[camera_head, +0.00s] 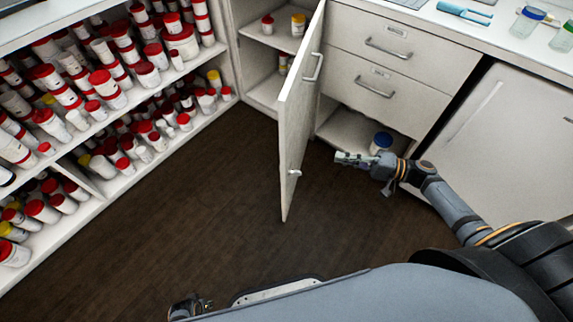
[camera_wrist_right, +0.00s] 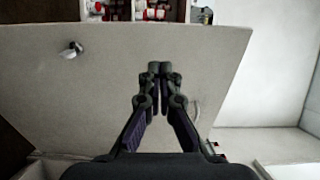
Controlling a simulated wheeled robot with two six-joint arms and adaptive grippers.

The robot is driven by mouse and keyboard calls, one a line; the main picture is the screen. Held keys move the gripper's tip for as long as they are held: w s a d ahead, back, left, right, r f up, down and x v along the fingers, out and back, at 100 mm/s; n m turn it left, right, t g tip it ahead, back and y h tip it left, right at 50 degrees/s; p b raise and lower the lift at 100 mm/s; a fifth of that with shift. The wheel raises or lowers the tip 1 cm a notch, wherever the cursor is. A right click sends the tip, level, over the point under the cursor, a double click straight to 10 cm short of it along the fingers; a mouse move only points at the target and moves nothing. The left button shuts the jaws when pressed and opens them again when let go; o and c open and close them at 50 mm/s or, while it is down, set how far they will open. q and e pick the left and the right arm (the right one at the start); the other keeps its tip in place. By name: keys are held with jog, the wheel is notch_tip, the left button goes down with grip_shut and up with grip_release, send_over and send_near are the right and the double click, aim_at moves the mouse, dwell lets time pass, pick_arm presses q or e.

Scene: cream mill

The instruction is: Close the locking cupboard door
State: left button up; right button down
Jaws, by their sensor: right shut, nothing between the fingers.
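The white cupboard door (camera_head: 297,115) stands open in the head view, swung out from the cabinet over the dark floor. A bar handle (camera_head: 313,67) is near its top and a small metal knob or lock (camera_head: 294,173) is near its lower edge. My right gripper (camera_head: 343,158) is to the right of the door, shut and empty, pointing at it. In the right wrist view, the shut fingers (camera_wrist_right: 160,70) are in front of the door's broad face (camera_wrist_right: 110,90). I cannot tell whether they touch it. Part of my left gripper (camera_head: 186,308) shows at the bottom edge.
The open cupboard (camera_head: 268,50) holds a few jars behind the door. Shelves (camera_head: 130,175) crowded with red-lidded jars line the left. The wooden floor (camera_head: 200,220) left of the door is clear.

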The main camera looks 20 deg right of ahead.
aim_at(287, 145)
jog(key=x, duration=1.4)
jog(key=shift+w+d+r, duration=0.1)
jog(key=shift+w+r, duration=0.05)
